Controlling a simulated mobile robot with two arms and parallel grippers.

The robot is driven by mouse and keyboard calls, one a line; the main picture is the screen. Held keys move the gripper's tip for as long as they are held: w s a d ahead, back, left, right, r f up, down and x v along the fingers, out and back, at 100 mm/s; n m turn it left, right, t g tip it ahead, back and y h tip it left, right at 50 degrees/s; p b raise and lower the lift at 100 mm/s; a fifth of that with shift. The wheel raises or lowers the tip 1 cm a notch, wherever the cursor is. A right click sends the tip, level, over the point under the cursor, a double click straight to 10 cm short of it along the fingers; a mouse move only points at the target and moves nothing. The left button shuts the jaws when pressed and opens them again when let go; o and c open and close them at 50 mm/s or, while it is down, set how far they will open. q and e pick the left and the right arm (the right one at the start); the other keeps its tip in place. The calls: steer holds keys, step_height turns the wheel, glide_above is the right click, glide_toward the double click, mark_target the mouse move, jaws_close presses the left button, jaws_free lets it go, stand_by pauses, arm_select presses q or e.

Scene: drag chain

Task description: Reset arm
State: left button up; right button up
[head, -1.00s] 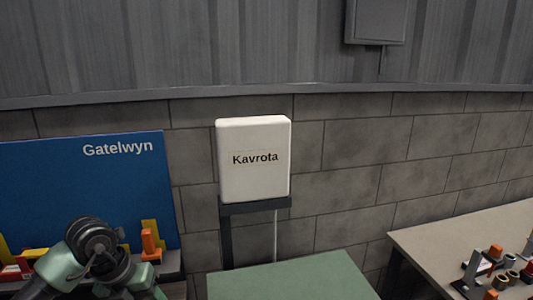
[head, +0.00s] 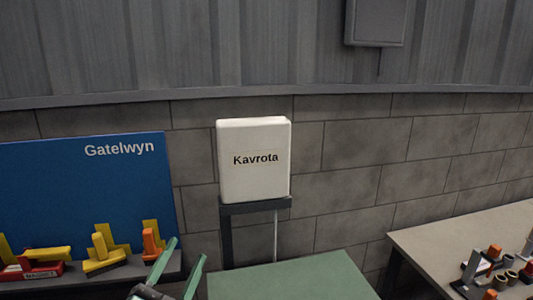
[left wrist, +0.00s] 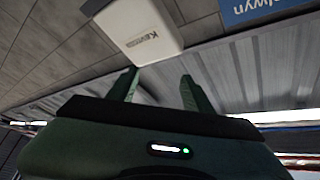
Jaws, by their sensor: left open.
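My left gripper (head: 178,268) is at the bottom of the head view, left of centre, with its two green fingers apart and nothing between them. It is in front of the gap between the blue board and the green table. In the left wrist view the open fingers (left wrist: 160,88) point toward the wall, with the white Kavrota box (left wrist: 140,28) beyond them. The rest of the left arm is below the head picture. My right gripper is not in view.
The white Kavrota box (head: 254,160) stands on a dark stand. A blue Gatelwyn board (head: 85,195) rises behind a shelf with yellow, red and orange parts. A green tabletop (head: 290,278) is bare. A grey bench (head: 440,240) at right holds several small parts.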

arm_select(q)
steer(key=s+a+f+n+g+y, duration=0.3)
steer(key=a+f+n+g, duration=0.1)
steer(key=f, duration=0.5)
steer(key=s+a+f+n+g+y, duration=0.3)
steer(key=f+n+g+y, duration=0.1)
steer(key=f, duration=0.4)
steer(key=s+d+f+n+g+h, duration=0.1)
steer(key=s+f+g, duration=0.5)
steer(key=s, duration=0.4)
steer(key=s+d+f+g+h, duration=0.15)
steer(key=s+f+g, duration=0.25)
steer(key=s+f, duration=0.55)
step_height(320, 180, down, 25)
steer(key=s+b, duration=0.1)
steer(key=b, duration=0.4)
steer(key=s+a+f+g+b, duration=0.1)
steer(key=s+f+b, duration=0.1)
steer(key=s+f, duration=0.6)
steer(key=s+a+f+b, duration=0.1)
steer(key=s+f+b, duration=0.2)
steer(key=s+f, duration=0.6)
step_height(320, 180, down, 8)
steer(key=shift+a+f+g, duration=0.1)
steer(key=shift+a+g, duration=0.15)
steer(key=shift+g, duration=0.15)
